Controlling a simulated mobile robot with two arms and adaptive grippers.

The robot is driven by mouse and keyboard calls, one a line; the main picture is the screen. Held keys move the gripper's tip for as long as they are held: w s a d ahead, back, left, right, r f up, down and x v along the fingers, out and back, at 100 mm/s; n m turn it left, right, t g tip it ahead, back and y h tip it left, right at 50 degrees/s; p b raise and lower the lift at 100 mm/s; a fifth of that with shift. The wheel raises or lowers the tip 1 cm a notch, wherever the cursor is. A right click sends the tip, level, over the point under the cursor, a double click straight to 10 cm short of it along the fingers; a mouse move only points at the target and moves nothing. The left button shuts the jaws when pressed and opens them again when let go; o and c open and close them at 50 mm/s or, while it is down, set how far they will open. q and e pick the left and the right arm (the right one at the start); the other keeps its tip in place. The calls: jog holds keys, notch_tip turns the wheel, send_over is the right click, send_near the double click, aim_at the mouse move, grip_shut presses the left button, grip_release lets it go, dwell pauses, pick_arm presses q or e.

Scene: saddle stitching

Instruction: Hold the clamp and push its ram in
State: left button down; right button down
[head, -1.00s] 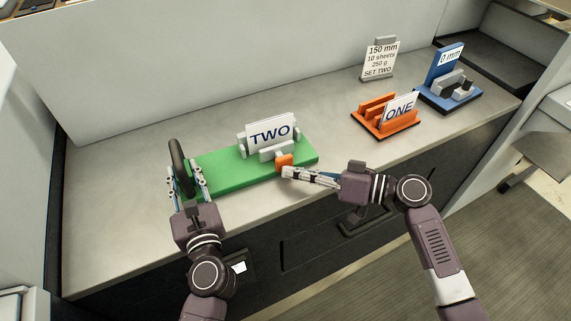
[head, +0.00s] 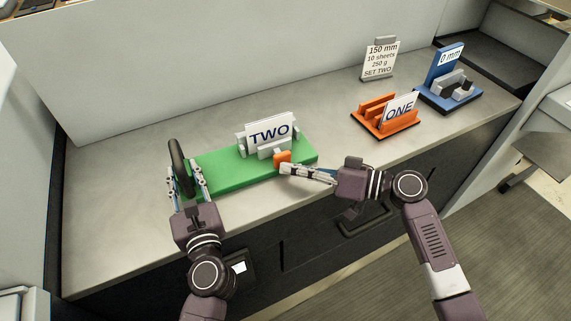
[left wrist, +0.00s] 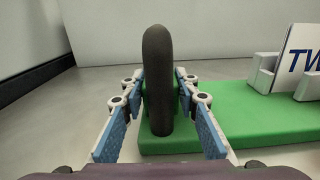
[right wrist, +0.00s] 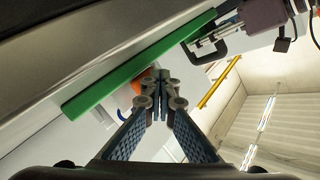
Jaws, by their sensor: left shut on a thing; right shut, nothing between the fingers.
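The clamp has a green base (head: 235,178), a black upright handle (head: 177,165) at its left end, and grey jaws with a card marked TWO (head: 270,131) standing between them. Its ram has an orange end (head: 282,157) facing the bench front. My left gripper (left wrist: 159,88) is shut on the black handle, one finger on each side. My right gripper (head: 284,168) is shut and empty, its fingertips at the orange ram end. In the right wrist view the fingers partly hide the orange end (right wrist: 141,80), so exact contact is unclear.
An orange stand (head: 387,128) with a card marked ONE, a blue stand (head: 452,100) reading 0 mm, and a sign (head: 380,61) stand on the right of the grey bench (head: 225,216). A wall (head: 200,60) rises behind. Bare bench lies between the clamp and the orange stand.

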pick_arm(q)
jog(key=shift+d, duration=0.2)
pick_arm(e)
jog(key=shift+w+a+r, duration=0.1)
jog(key=shift+w+a, duration=0.3)
jog(key=shift+w, duration=0.35)
dwell(0.9)
pick_arm(q)
jog(key=shift+a, duration=0.15)
pick_arm(e)
jog(key=shift+s+d, duration=0.35)
jog(key=shift+s, duration=0.3)
jog(key=shift+s+d, duration=0.3)
jog(key=shift+s, duration=0.3)
jog(key=shift+s+d, duration=0.35)
jog(key=shift+s, duration=0.3)
jog(key=shift+s+d, duration=0.2)
jog(key=shift+s, duration=0.2)
jog(key=shift+s+d, duration=0.3)
jog(key=shift+s, duration=0.3)
jog(key=shift+s+d, duration=0.3)
jog(key=shift+s, duration=0.35)
jog(key=shift+s+d, duration=0.3)
jog(key=shift+s, duration=0.3)
